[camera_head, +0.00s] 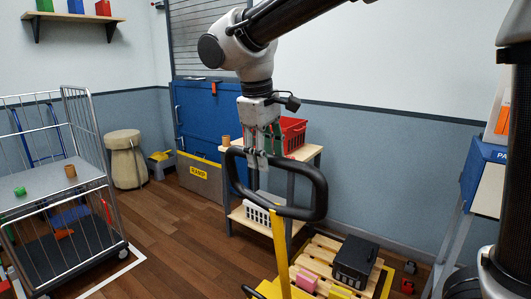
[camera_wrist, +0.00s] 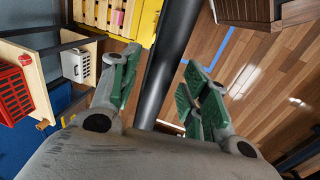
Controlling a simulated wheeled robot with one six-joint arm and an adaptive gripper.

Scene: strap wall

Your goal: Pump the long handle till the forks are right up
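The long handle, a yellow pole (camera_head: 280,255) topped by a black loop (camera_head: 300,213), stands upright and slightly tilted at the picture's lower middle. My gripper (camera_head: 257,160) points down at the loop's upper bar. In the wrist view the black bar (camera_wrist: 169,60) runs between the green-padded fingers of my gripper (camera_wrist: 160,95). The fingers are apart, with a gap beside the bar, most clearly on the right. A wooden pallet (camera_head: 325,246) lies behind the handle. The forks are hidden beneath it, so their height cannot be told.
A black case (camera_head: 355,262) and a pink box (camera_head: 306,280) sit on the pallet. A wooden stand (camera_head: 288,178) with a red crate (camera_head: 293,133) is close behind the handle. A wire roll cage (camera_head: 88,130) stands left. The floor (camera_head: 175,235) between is clear.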

